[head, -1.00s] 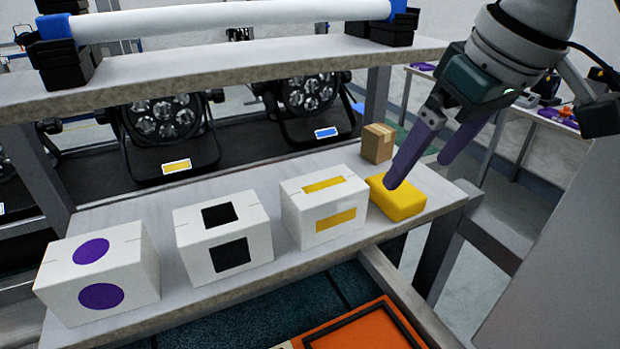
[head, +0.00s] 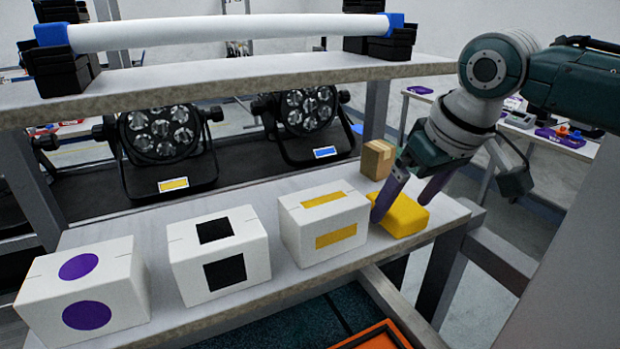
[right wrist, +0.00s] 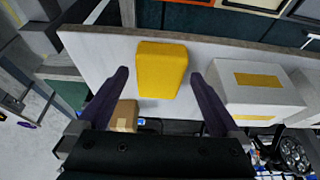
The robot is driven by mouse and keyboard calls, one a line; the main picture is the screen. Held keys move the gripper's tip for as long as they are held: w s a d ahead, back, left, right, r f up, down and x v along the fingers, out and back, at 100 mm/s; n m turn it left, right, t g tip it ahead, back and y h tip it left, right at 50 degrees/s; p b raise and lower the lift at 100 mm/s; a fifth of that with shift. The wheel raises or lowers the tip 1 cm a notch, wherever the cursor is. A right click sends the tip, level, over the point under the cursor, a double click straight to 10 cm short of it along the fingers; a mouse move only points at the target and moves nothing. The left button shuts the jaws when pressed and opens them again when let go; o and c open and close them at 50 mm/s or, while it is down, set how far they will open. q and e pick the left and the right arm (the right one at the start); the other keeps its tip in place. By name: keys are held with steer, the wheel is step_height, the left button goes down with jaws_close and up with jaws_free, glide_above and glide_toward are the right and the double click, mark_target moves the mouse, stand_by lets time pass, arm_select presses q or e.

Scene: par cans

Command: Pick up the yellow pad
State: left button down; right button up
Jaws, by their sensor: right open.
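The yellow pad (head: 404,216) lies on the right end of the lower shelf (head: 270,283), right of the white box with yellow bars. It also shows in the right wrist view (right wrist: 161,70), lying between and just beyond my fingertips. My right gripper (head: 398,208) is open, pointing down over the pad. In the head view one purple finger covers the pad's left side and the other is behind it. In the right wrist view the two purple fingers stand apart on either side, with nothing held. My left gripper is not in view.
A white box with yellow bars (head: 294,229) stands close left of the pad. A small cardboard box (head: 377,160) stands behind it. White boxes with black squares (head: 191,261) and purple circles (head: 120,277) stand further left. An upper shelf (head: 240,76) hangs above.

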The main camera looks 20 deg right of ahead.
mark_target(404, 207)
steer(key=shift+w+f, duration=0.15)
steer(key=shift+f, duration=0.15)
steer(key=c, duration=1.3)
steer(key=shift+o, duration=0.2)
step_height(404, 207, up, 10)
steer(key=b, duration=0.1)
